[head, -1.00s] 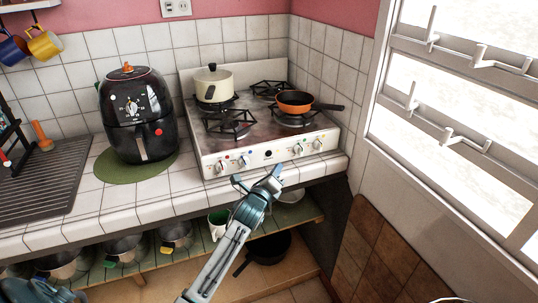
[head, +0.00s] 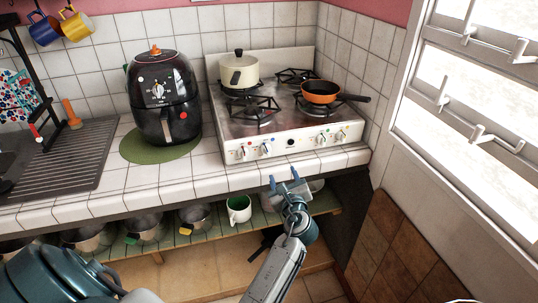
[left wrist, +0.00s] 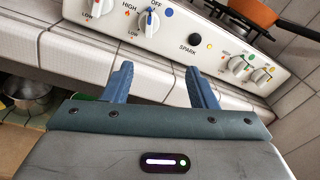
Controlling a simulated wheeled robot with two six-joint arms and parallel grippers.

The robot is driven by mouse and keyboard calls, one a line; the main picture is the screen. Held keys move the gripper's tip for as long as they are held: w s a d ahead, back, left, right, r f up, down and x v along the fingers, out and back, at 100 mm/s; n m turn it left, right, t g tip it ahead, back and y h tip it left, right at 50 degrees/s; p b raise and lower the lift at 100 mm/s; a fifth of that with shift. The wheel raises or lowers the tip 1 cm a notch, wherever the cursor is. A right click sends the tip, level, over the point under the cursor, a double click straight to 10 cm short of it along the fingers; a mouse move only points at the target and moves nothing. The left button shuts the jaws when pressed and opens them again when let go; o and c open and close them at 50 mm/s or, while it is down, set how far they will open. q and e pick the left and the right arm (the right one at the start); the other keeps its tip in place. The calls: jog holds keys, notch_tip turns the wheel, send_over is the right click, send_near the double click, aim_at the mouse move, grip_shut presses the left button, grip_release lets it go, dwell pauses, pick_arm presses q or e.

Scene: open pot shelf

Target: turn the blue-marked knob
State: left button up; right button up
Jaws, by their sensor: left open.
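The blue-marked knob (head: 266,150) is a white dial on the stove's front panel, second from the left. It also shows in the left wrist view (left wrist: 148,22), with a blue mark on its grip and a blue dot beside it. My left gripper (head: 284,180) is open and empty, in front of and below the panel, apart from the knob. In the left wrist view my left gripper's blue fingers (left wrist: 161,70) stand apart, with the knob beyond them, slightly left of their middle. My right gripper is not in view.
A red-marked knob (head: 241,154) sits just left. A spark button (head: 291,143) and two more knobs lie to the right. A cream pot (head: 240,72) and an orange pan (head: 319,93) stand on the stove (head: 275,112). The tiled counter edge (head: 220,187) runs below the panel.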

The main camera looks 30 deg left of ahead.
aim_at(269, 154)
pick_arm(q)
jog(key=shift+n+g+y, duration=0.4)
jog(key=shift+y, duration=0.3)
jog(key=x, duration=0.7)
jog(key=s+a+r+x, duration=0.1)
jog(key=x, duration=0.3)
jog(key=c, duration=0.9)
